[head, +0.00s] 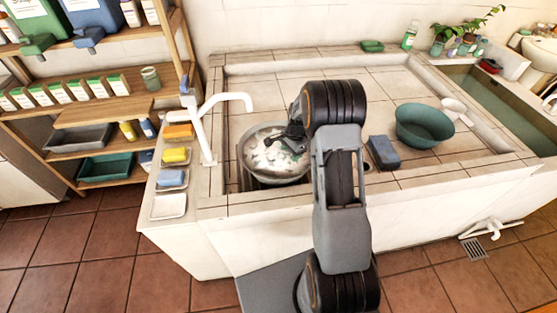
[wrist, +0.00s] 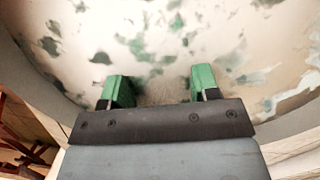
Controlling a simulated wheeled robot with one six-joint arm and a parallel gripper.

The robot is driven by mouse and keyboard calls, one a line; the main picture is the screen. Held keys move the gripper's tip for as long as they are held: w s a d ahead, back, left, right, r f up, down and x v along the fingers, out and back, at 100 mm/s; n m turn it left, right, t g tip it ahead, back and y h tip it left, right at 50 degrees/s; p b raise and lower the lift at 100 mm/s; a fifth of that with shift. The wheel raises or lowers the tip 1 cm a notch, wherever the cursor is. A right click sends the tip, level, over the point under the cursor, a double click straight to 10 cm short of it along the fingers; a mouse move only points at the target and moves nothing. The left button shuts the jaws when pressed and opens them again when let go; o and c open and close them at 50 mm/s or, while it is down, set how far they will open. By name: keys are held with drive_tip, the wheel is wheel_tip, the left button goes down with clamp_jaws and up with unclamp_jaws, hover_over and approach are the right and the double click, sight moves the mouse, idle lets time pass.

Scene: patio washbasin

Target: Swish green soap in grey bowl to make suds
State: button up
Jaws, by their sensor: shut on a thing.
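The grey bowl (head: 248,165) sits at the left of the basin, near its front edge. White suds (head: 266,161) with green patches fill it; they also spread across the wrist view (wrist: 90,35). My gripper (head: 293,143) is down at the bowl, over its right part, with the arm partly in front.
A white tap (head: 207,125) stands left of the bowl. Orange, yellow and blue soaps (head: 171,178) lie on the left ledge by an empty white dish (head: 168,207). A blue block (head: 383,152) and a green bowl (head: 424,126) stand at right.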

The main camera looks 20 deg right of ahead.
wheel_tip(320, 180, up, 11)
drive_tip(key=p, duration=0.7)
idle(0.4)
idle(1.0)
